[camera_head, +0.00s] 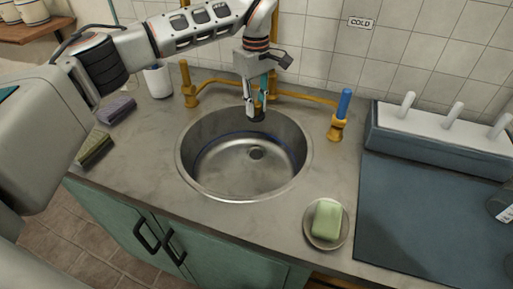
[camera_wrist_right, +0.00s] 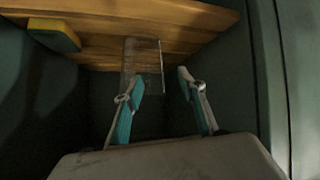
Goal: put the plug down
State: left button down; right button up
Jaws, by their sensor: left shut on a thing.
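My left gripper (camera_head: 257,100) hangs over the back rim of the round steel sink (camera_head: 215,180), pointing down. It is shut on the plug (camera_head: 258,116), a small dark piece at the fingertips, partly hidden by the fingers.
A green soap on a dish (camera_head: 312,240) lies at the sink's front right. Brass taps (camera_head: 338,128) and pipes stand behind the sink. A grey rack (camera_head: 405,147) is at right. In the right wrist view are a wooden shelf (camera_wrist_right: 205,22) and a yellow-green sponge (camera_wrist_right: 53,36).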

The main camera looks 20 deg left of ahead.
aim_at(256, 114)
pick_arm(q)
notch_tip(256, 114, down, 11)
jog(key=shift+b, duration=0.65)
jog(key=shift+f, duration=0.35)
notch_tip(256, 114, down, 4)
jog(key=shift+f+b, duration=0.1)
jog(key=shift+b, duration=0.3)
pick_arm(e)
jog(key=shift+s+d+f, duration=0.1)
jog(key=shift+s+f, duration=0.1)
jog(key=shift+f, duration=0.4)
jog(key=shift+s+d+f, duration=0.1)
jog(key=shift+s+f, duration=0.1)
jog(key=shift+f, duration=0.4)
pick_arm(q)
jog(key=c, duration=1.8)
grip_release()
jog(key=shift+r, duration=0.45)
notch_tip(256, 114, up, 11)
jog(key=shift+r+p, duration=0.2)
jog(key=shift+p, duration=0.75)
pick_arm(e)
jog(key=shift+w+a+r, duration=0.1)
jog(key=shift+a+r, duration=0.05)
jog(key=shift+r, duration=0.55)
